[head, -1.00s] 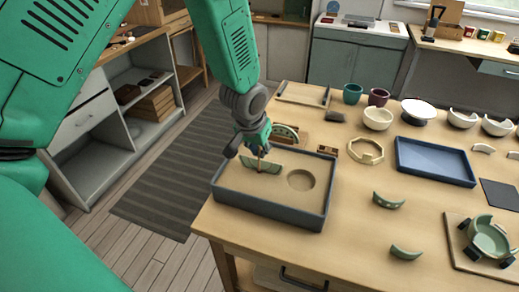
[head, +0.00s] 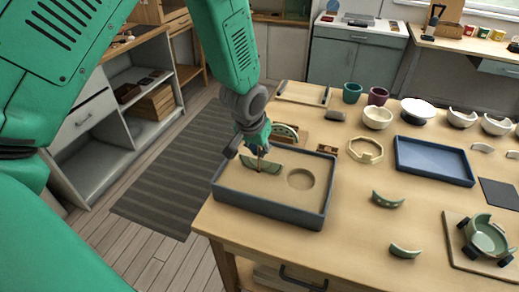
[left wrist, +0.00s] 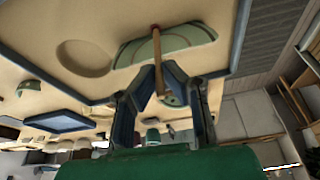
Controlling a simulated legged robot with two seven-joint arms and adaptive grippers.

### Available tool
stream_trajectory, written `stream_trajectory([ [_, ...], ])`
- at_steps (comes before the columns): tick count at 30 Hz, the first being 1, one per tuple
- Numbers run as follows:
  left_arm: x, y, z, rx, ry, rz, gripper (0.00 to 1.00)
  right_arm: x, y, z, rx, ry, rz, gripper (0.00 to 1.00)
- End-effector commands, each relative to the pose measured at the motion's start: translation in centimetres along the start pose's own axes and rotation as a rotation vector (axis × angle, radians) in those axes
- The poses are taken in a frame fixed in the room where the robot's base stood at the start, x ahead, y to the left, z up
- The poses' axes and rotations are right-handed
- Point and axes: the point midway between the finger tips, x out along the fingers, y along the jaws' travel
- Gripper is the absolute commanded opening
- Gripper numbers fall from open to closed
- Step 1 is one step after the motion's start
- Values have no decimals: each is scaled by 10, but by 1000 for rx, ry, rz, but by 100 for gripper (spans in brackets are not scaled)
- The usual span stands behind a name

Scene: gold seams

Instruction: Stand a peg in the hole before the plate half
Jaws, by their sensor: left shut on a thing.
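My left gripper (head: 259,148) is shut on a thin brown peg (head: 260,164) above the sand tray (head: 268,208). The peg also shows in the left wrist view (left wrist: 157,58), between the fingers (left wrist: 162,78), and its reddish lower end is at the sand. The green plate half (head: 272,166) stands in the sand with its straight edge down or nearly so; in the left wrist view (left wrist: 185,41) the peg crosses in front of it. Whether the peg's end is in a hole I cannot tell. My right gripper is not in view.
A round hollow (head: 301,179) lies in the sand right of the plate half. Green shards (head: 388,200) lie on the table to the right. A blue tray (head: 434,162), an octagonal frame (head: 365,151) and several bowls and cups stand farther back.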

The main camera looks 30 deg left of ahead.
Motion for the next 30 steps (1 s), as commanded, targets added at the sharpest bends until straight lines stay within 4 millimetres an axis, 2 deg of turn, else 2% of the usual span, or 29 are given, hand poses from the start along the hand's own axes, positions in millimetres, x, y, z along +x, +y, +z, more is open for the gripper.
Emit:
stream_trajectory([
  [17, 14, 0, 5, 0, -1, 0, 0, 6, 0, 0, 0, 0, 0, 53],
  [30, 14, 0, 5, 0, 0, 0, 0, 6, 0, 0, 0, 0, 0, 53],
])
